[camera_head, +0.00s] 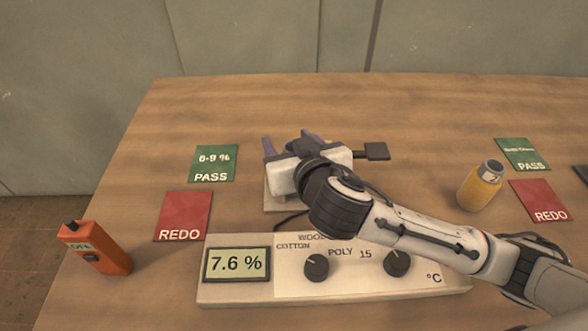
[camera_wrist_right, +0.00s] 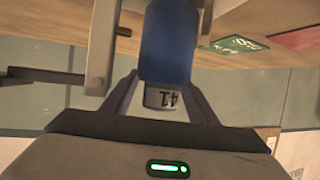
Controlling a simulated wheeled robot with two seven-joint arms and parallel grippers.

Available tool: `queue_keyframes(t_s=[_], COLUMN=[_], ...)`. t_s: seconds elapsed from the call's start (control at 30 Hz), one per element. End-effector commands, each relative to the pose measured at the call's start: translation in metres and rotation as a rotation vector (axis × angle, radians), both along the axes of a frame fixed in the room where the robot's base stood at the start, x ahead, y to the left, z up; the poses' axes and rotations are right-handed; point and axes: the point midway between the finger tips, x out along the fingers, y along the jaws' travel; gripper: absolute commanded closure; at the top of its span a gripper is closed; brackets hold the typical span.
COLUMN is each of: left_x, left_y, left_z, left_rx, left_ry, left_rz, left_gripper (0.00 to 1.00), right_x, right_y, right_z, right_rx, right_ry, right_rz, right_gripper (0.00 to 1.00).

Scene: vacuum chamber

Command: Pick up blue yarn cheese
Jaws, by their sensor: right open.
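The blue yarn cheese (camera_wrist_right: 168,40) shows in the right wrist view, a blue cylinder with a pale tube end that carries dark digits. My right gripper (camera_head: 289,141) is open over the pale stand behind the meter. Its two fingers show in the wrist view (camera_wrist_right: 160,88), one on either side of the pale tube end. I cannot tell whether they touch it. In the head view the gripper and wrist hide the blue cheese. My left gripper is not in view.
The meter (camera_head: 285,293) reads 7.6 %. A dark plate on an arm (camera_head: 377,151) sticks out to the right of the gripper. Green pass (camera_head: 213,174) and red redo (camera_head: 183,214) cards lie left. An orange handheld device (camera_head: 95,248) stands front left.

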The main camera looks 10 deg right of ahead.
Motion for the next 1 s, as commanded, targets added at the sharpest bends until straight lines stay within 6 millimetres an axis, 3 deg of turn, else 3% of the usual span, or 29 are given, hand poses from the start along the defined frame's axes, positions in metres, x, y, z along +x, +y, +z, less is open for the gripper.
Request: queue_keyframes(t_s=[0.17, 0.43, 0.47, 0.77, 1.0], left_x=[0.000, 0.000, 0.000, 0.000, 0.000], left_y=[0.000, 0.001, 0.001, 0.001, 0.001], left_z=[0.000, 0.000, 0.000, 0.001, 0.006], left_rx=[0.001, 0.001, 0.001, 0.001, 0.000], left_ry=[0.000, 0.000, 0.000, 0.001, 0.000], left_rz=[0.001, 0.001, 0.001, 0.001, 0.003], left_gripper=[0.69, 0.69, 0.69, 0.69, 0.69], right_x=[0.000, 0.000, 0.000, 0.000, 0.000], right_y=[0.000, 0.000, 0.000, 0.000, 0.001], right_z=[0.000, 0.000, 0.000, 0.009, 0.055], right_rx=[0.000, 0.000, 0.000, 0.003, 0.007], right_ry=[0.000, 0.000, -0.001, -0.003, -0.006], right_rz=[0.000, 0.000, 0.000, 0.000, 0.000], right_gripper=[0.47, 0.91, 0.93, 0.93, 0.93])
